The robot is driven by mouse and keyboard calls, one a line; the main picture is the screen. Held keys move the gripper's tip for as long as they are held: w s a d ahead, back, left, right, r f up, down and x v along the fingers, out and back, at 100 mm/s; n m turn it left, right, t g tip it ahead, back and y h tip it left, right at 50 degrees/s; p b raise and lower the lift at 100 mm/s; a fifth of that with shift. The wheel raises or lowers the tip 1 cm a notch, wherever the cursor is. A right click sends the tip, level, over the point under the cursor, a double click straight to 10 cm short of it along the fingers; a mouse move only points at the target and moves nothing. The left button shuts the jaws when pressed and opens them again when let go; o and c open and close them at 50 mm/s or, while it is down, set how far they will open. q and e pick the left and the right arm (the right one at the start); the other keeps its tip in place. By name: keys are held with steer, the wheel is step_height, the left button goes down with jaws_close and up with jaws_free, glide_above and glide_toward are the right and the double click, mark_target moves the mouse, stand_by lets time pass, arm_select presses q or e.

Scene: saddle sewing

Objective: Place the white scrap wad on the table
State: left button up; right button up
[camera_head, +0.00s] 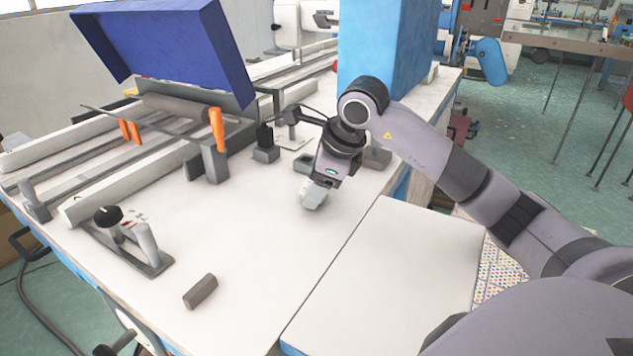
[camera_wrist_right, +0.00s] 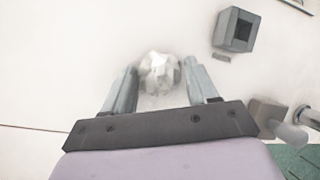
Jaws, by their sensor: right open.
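The white scrap wad (camera_wrist_right: 159,72) is a crumpled, faceted lump on the white tabletop in the right wrist view. It lies between and just ahead of the fingertips of my right gripper (camera_wrist_right: 160,82). The gripper's fingers are apart, one on each side of the wad. In the head view the right gripper (camera_head: 315,193) points down at the white table (camera_head: 260,245), and a pale shape at its tips is hard to tell apart from the fingers. My left gripper is not in view.
A dark grey cylinder (camera_head: 200,291) lies at the table's front. A lever fixture (camera_head: 130,240) stands at the left. A blue box-like cover (camera_head: 165,45) tilts above the rails. A small square grey holder (camera_wrist_right: 236,30) sits near the right gripper. The table's middle is clear.

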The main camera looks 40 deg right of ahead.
steer(key=p+v, duration=0.1)
steer(key=v, duration=1.1)
